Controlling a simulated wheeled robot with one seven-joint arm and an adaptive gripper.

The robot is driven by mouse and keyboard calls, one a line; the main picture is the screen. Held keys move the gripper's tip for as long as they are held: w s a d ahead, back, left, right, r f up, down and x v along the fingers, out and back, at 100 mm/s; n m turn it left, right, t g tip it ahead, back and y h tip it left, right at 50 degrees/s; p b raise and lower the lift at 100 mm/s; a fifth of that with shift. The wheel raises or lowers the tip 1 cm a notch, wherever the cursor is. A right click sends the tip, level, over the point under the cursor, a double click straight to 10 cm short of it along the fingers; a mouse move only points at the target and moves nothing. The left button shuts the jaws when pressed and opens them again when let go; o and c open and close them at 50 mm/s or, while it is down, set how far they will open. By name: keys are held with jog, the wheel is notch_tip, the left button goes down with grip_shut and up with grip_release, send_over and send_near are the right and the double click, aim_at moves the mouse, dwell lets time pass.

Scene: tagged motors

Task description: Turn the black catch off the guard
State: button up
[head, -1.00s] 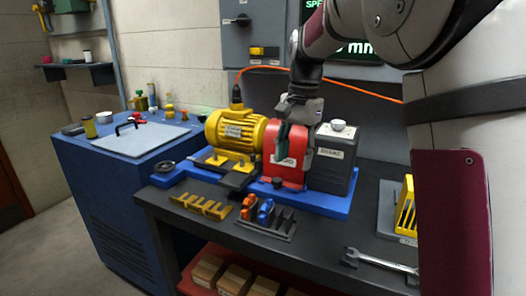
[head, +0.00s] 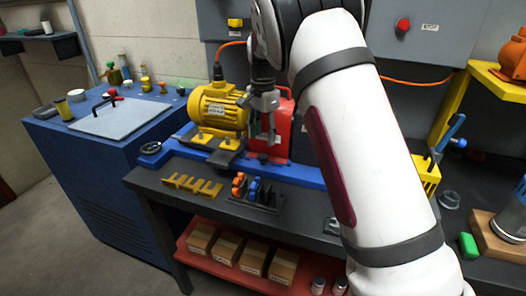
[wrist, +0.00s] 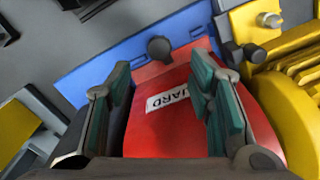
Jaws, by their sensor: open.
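The red guard (head: 283,122) stands on the blue base beside the yellow motor (head: 218,108). In the wrist view the guard (wrist: 170,128) fills the middle, with its white label upside down. The round black catch (wrist: 160,48) sits at the guard's edge by the blue base; it looks like a small dark knob low on the guard in the head view (head: 262,157). My gripper (head: 264,135) hangs in front of the guard. Its two green-padded fingers are apart with nothing between them, and the catch lies beyond the fingertips.
My arm covers the right part of the bench in the head view. Orange and blue pieces in a dark rack (head: 257,193) and a yellow notched bracket (head: 192,185) lie at the bench front. A yellow rack (head: 428,174) stands right of my arm.

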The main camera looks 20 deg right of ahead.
aim_at(263, 156)
notch_tip(263, 156, down, 7)
jog(key=shift+r, duration=0.1)
dwell(0.3)
grip_shut()
